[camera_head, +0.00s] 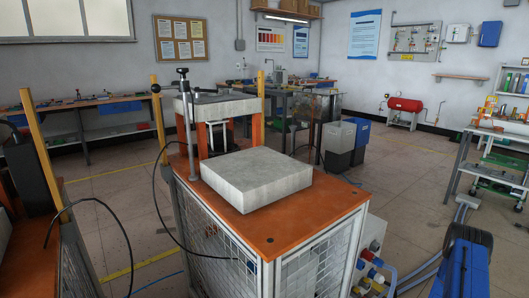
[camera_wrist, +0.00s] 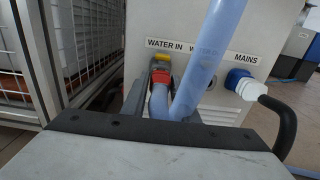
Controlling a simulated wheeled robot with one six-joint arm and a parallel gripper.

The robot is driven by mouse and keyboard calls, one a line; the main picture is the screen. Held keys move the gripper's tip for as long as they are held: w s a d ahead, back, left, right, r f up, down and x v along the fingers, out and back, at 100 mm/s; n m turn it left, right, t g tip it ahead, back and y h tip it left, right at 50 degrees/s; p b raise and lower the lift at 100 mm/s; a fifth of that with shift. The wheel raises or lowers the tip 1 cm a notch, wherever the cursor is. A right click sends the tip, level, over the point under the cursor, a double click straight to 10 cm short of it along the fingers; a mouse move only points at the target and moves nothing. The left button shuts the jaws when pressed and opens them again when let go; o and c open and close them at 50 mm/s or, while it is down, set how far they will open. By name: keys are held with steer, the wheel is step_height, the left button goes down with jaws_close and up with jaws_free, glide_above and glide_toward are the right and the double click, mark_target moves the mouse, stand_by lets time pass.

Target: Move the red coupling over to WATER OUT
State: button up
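In the wrist view the red coupling (camera_wrist: 161,77) sits below the WATER IN label, at the end of a blue hose (camera_wrist: 199,60). A yellow part (camera_wrist: 161,57) shows just above it. The hose bends close to the camera and hides most of the second label, which starts with W, and whatever is below it. My gripper (camera_wrist: 160,82) reaches in at the coupling. One grey finger shows along its left side; the hose covers much of the right side, so I cannot tell whether the fingers are closed on it.
A blue MAINS plug (camera_wrist: 238,78) with a black cable is at the panel's right. A wire mesh cage (camera_wrist: 80,40) stands close on the left. In the head view the connector panel (camera_head: 376,229) is low beside the orange-topped bench (camera_head: 330,208).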

jaws_close()
steer(key=shift+s+d, duration=0.1)
steer(key=shift+v, duration=2.85)
